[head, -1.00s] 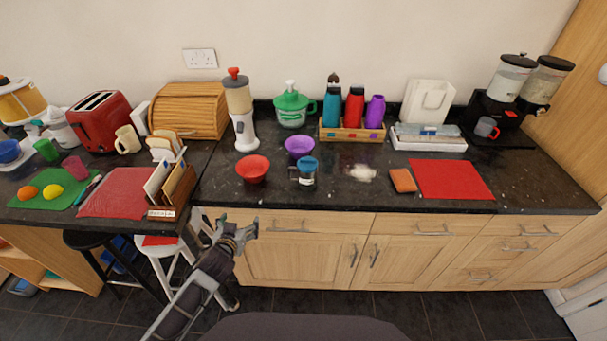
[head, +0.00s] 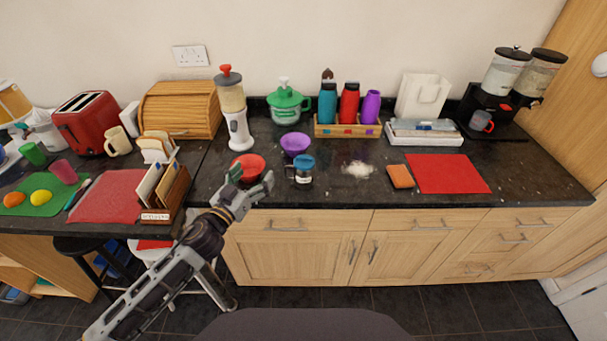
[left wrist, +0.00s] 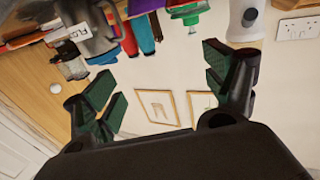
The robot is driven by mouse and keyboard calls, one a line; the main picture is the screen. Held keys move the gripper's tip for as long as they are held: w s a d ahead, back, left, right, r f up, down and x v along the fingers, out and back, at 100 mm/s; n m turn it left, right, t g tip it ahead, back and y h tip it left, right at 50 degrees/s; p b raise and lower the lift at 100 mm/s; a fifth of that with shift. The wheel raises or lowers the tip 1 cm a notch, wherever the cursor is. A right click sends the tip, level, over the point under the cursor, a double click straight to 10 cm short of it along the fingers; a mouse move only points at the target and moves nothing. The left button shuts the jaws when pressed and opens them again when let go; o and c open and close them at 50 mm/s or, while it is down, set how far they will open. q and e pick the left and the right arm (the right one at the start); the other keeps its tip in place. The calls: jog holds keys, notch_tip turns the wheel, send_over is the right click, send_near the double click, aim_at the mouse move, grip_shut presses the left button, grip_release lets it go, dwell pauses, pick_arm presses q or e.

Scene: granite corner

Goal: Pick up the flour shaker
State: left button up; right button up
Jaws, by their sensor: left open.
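In the left wrist view, a greyish container with partly readable lettering, apparently the shaker (left wrist: 92,30), shows at the upper left. My left gripper (head: 251,182) is open and empty, in front of the red bowl and left of the shaker, apart from it. Its two dark green finger pads (left wrist: 163,78) are spread wide in the left wrist view. My right gripper is not in view.
The red bowl (head: 248,163) is partly hidden by my left gripper. A purple bowl (head: 295,144) stands behind the shaker. White powder (head: 358,169) lies to its right, then an orange-brown block (head: 400,177) and a red mat (head: 448,174). A letter rack (head: 172,190) stands left.

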aim_at(296, 166)
pick_arm(q)
jog(key=shift+s+d+f+m+g+h, duration=0.15)
jog(key=shift+s+d+m+g+h, duration=0.15)
jog(key=shift+d+m+g+h, duration=0.5)
jog(key=shift+s+d+f+m+g+h, duration=0.2)
jog(key=shift+d+m+g+h, duration=0.35)
jog(key=shift+m+g+h, duration=0.65)
jog(key=shift+s+d+f+m+g+h, duration=0.1)
jog(key=shift+s+d+m+g+h, duration=0.25)
jog(key=shift+d+m+g+h, duration=0.65)
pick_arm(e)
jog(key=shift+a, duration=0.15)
pick_arm(q)
jog(key=shift+a+t, duration=0.25)
jog(key=shift+t, duration=0.15)
jog(key=shift+p+x, duration=0.65)
jog(key=shift+x, duration=3.4)
jog(key=shift+r, duration=0.1)
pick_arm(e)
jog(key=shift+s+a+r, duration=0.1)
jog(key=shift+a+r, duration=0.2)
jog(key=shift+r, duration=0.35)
